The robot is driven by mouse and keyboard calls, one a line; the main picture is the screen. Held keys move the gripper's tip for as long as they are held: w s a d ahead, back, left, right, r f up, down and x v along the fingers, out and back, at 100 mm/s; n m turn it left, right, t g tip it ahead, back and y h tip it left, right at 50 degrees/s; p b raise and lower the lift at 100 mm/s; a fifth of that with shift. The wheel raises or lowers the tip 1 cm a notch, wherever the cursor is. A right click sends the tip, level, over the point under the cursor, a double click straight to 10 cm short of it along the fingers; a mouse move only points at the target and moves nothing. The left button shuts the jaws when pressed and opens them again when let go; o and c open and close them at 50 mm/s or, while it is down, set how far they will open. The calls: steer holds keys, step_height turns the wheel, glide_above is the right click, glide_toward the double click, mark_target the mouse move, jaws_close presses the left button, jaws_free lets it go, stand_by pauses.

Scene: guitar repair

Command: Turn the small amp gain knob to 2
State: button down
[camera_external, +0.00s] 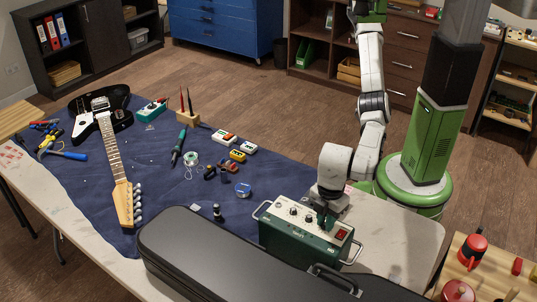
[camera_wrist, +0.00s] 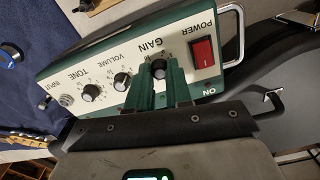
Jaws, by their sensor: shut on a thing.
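The small amp (camera_external: 285,240) is a green box with a cream control panel and metal side handles, standing at the front right of the table. In the wrist view its panel (camera_wrist: 205,85) shows the labels POWER, GAIN, VOLUME, TONE and INPUT. The black gain knob (camera_wrist: 158,69) sits between the green fingers of my gripper (camera_wrist: 159,75), which is shut on it. The numbers around this knob are mostly hidden, so I cannot read its setting. The volume knob (camera_wrist: 121,81) and tone knob (camera_wrist: 90,93) are to its left. The red power switch (camera_wrist: 202,51) is to its right.
A black guitar case (camera_external: 210,250) lies close in front of the amp. A blue mat (camera_external: 150,165) holds an electric guitar (camera_external: 112,140), pedals (camera_external: 223,137) and several tools. The table (camera_external: 405,235) is bare to the right of the amp.

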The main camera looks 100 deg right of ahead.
steer(key=n+p, duration=0.2)
steer(key=n, duration=0.1)
steer(key=shift+r+p, duration=0.2)
steer(key=shift+p, duration=0.2)
steer(key=shift+f+n+p, duration=0.1)
steer(key=shift+n+p, duration=0.35)
steer(key=shift+n, duration=0.45)
steer(key=c, duration=1)
jaws_free()
steer(key=shift+c, duration=0.2)
step_height(320, 180, up, 11)
steer(key=b, duration=0.1)
steer(key=shift+f, duration=0.15)
